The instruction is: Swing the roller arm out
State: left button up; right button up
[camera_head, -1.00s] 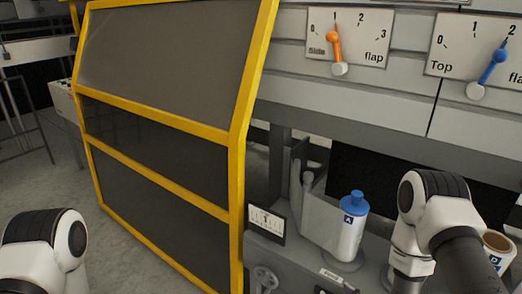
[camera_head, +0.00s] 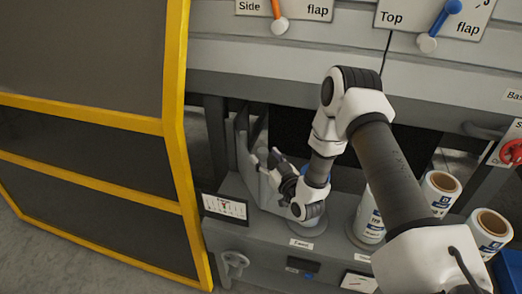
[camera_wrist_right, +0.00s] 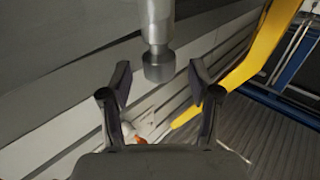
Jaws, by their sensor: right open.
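The grey roller arm (camera_head: 247,150) appears to be the upright metal piece at the machine's opening, beside the yellow-framed door. My right gripper (camera_head: 262,160) has come in from the right and is close to it, with its fingers apart. In the right wrist view, a grey metal post with a thicker round end (camera_wrist_right: 158,66) points in between the two open fingers of my right gripper (camera_wrist_right: 162,82). The fingers stand on either side of that end with gaps visible. Whether this post belongs to the roller arm is not certain. My left gripper is not in view.
A yellow-framed dark door (camera_head: 172,130) stands at left. A bottle with a blue cap (camera_head: 318,175) is mostly hidden behind my right arm. White rolls (camera_head: 440,190) stand on the grey ledge at right.

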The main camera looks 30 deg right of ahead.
jog(key=w, duration=0.3)
jog(key=shift+f, duration=0.15)
jog(key=shift+s+d, duration=0.2)
jog(key=shift+s, duration=0.05)
jog(key=shift+w+a, duration=0.1)
jog(key=shift+w, duration=0.1)
grip_shut()
